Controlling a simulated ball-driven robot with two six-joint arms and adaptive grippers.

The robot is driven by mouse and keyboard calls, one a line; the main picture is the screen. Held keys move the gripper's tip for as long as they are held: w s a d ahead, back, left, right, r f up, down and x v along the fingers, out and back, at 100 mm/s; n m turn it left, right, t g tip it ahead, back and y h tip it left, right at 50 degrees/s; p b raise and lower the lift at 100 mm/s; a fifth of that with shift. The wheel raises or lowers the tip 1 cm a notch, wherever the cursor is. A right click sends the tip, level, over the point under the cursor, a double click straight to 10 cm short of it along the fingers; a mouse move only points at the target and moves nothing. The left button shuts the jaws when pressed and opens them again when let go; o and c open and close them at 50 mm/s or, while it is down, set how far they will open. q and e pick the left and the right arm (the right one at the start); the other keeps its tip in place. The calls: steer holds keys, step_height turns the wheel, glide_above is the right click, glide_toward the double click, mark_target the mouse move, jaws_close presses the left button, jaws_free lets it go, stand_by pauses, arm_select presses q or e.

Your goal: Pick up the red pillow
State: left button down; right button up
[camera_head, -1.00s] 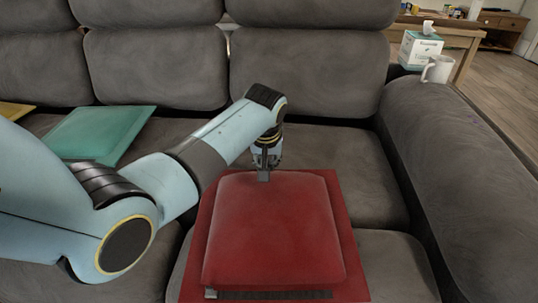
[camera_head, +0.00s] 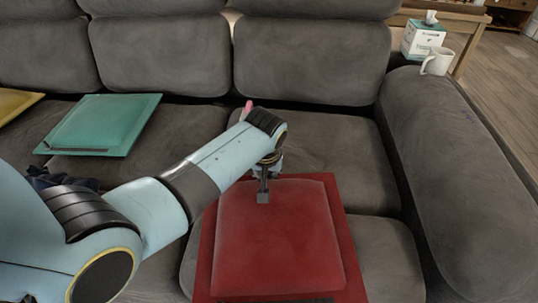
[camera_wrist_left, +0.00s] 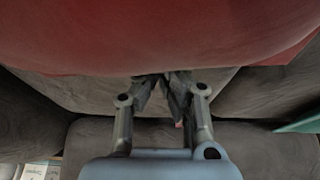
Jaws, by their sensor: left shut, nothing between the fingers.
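The red pillow (camera_head: 275,240) lies flat on the grey sofa seat in the lower middle of the head view. It has a raised centre and a flat border. My left gripper (camera_head: 263,198) points down at the pillow's far edge, its fingertips over the raised part. It is shut and empty. In the left wrist view the pillow (camera_wrist_left: 160,35) fills the top, and the left gripper's fingers (camera_wrist_left: 163,80) are together at its edge. I cannot tell whether they touch it. My right gripper is not in view.
A teal pillow (camera_head: 105,125) and a yellow pillow (camera_head: 15,103) lie on the seat at left. A small pink thing (camera_head: 247,108) shows behind my arm. A white mug (camera_head: 437,62) and tissue box (camera_head: 422,40) stand at upper right, beyond the sofa arm (camera_head: 455,150).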

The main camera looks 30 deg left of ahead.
arm_select(q)
steer(key=shift+s+f, duration=0.15)
steer(key=shift+f, duration=0.05)
